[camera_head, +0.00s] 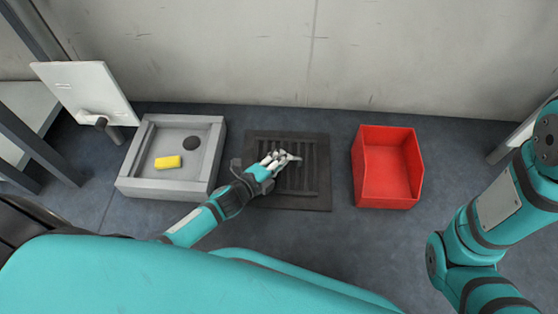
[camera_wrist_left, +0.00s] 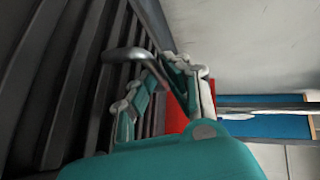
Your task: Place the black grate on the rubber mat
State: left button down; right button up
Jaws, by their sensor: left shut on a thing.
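The black grate (camera_head: 310,170), a dark slatted plate, is in the middle of the head view. It lies over the flat dark rubber mat (camera_head: 295,203), whose border shows around it; I cannot tell whether it touches the mat. My left gripper (camera_head: 283,160) reaches over the grate from the left and is shut on it. In the left wrist view, the grate's slats (camera_wrist_left: 50,80) fill the left side, and a grey bar runs between the fingers (camera_wrist_left: 160,90). The fingers hide part of the grate. My right gripper is out of view.
A grey basin (camera_head: 133,187) with a yellow block (camera_head: 167,162) and a dark round spot stands left of the mat. A red bin (camera_head: 387,202) stands to the right. A pale wall (camera_head: 340,60) runs behind. Floor is clear between the mat and both containers.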

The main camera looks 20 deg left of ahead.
pick_arm(q)
jog(key=shift+r, duration=0.15)
jog(key=c, duration=1.8)
grip_release()
jog(key=o, duration=0.4)
jog(key=shift+o, duration=0.2)
jog(key=p+v, duration=0.6)
jog(key=v, duration=0.4)
jog(key=shift+s+a+r, duration=0.1)
jog(key=shift+s+r, duration=0.1)
jog(key=shift+s, duration=0.1)
jog(key=shift+s+a, duration=0.25)
jog(key=shift+s, duration=0.35)
